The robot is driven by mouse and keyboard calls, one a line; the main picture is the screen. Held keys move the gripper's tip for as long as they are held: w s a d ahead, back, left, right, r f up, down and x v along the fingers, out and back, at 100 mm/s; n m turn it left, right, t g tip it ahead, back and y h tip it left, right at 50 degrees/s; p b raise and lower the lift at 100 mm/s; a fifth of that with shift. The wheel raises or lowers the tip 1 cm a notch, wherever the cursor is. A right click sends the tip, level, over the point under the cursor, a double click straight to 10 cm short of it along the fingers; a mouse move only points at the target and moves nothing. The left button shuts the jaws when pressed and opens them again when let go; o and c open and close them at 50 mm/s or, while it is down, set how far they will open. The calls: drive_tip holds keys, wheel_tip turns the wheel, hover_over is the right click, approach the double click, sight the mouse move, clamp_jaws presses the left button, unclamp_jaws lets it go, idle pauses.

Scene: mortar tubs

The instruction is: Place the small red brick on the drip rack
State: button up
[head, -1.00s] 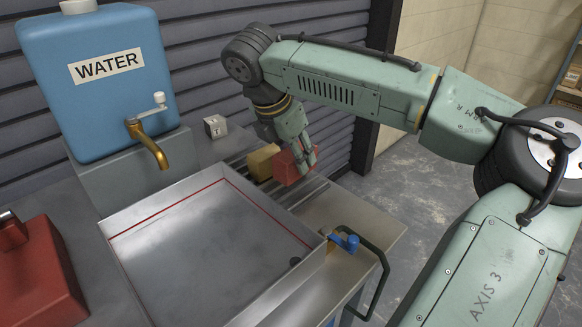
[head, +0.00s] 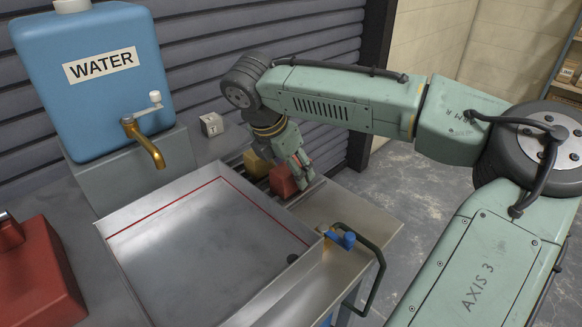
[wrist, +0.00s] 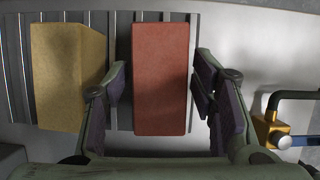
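The small red brick (head: 283,182) stands on the drip rack beside a yellow brick, with a gap between the two. My gripper (head: 297,177) is at the red brick from above. In the wrist view the red brick (wrist: 160,75) lies between my two fingers (wrist: 162,95). A gap shows between the brick and the left finger, and a thin one at the right finger, so the gripper looks open around it. The slats of the drip rack (wrist: 118,45) show beside the brick. Part of the rack is hidden behind my gripper and the tray wall in the head view.
The yellow brick (head: 256,164) stands close on the left; it also shows in the wrist view (wrist: 65,75). A metal tray (head: 150,208) with a raised rim lies in front. A blue water tank (head: 95,100) with a brass tap, a small marked cube (head: 211,125) and a valve (head: 340,238) are nearby.

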idle(0.3)
drive_tip(key=b+v, duration=0.1)
drive_tip(key=v, duration=1.1)
drive_tip(key=shift+r, duration=0.15)
